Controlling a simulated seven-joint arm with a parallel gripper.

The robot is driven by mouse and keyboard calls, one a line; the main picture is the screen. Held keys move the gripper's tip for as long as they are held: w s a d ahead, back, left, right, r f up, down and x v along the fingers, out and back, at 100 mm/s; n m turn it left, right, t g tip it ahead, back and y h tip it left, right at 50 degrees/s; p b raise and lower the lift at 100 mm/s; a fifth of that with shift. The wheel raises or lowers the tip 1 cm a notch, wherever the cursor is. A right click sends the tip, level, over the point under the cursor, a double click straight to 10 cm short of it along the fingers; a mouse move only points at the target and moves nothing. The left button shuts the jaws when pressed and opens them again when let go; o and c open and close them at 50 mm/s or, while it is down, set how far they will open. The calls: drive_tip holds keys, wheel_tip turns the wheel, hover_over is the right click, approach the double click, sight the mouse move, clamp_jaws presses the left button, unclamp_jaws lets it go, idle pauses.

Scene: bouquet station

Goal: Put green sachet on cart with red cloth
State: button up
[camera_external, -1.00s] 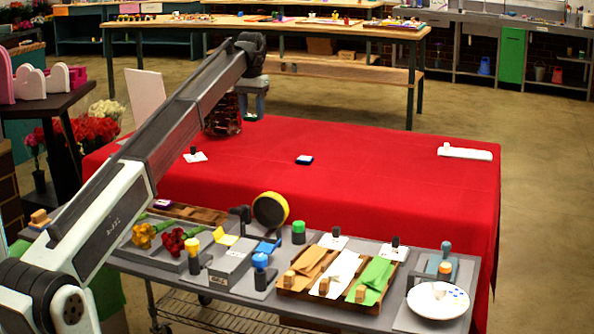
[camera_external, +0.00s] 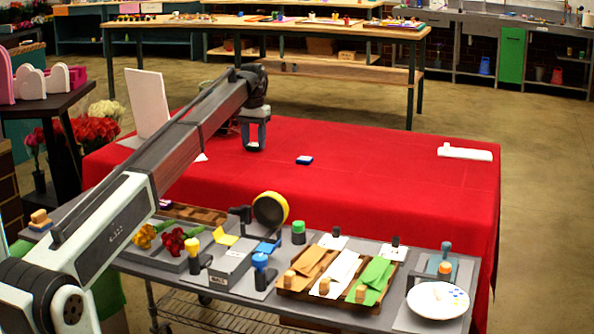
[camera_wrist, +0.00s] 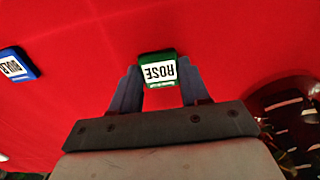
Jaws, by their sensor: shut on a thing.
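A small green sachet (camera_wrist: 158,72) with a white "ROSE" label is between my fingertips in the wrist view. My gripper (camera_wrist: 158,88) is shut on it. In the external view my gripper (camera_external: 254,146) points down low over the left part of the cart with the red cloth (camera_external: 380,180). A pale bit of the held sachet (camera_external: 253,145) shows between the fingers. The red cloth (camera_wrist: 235,40) fills most of the wrist view. I cannot tell whether the sachet touches the cloth.
A blue labelled sachet (camera_external: 304,160) lies on the cloth right of my gripper, also in the wrist view (camera_wrist: 18,65). A white object (camera_external: 465,152) lies at the cloth's right. A dark patterned container (camera_wrist: 295,115) is close by in the wrist view.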

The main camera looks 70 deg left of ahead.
sight(254, 144)
drive_tip(key=shift+f, duration=0.3)
drive_tip(key=o, duration=1)
drive_tip(key=shift+r, duration=0.1)
wheel_tip(254, 144, up, 12)
drive_tip(key=shift+r, duration=0.1)
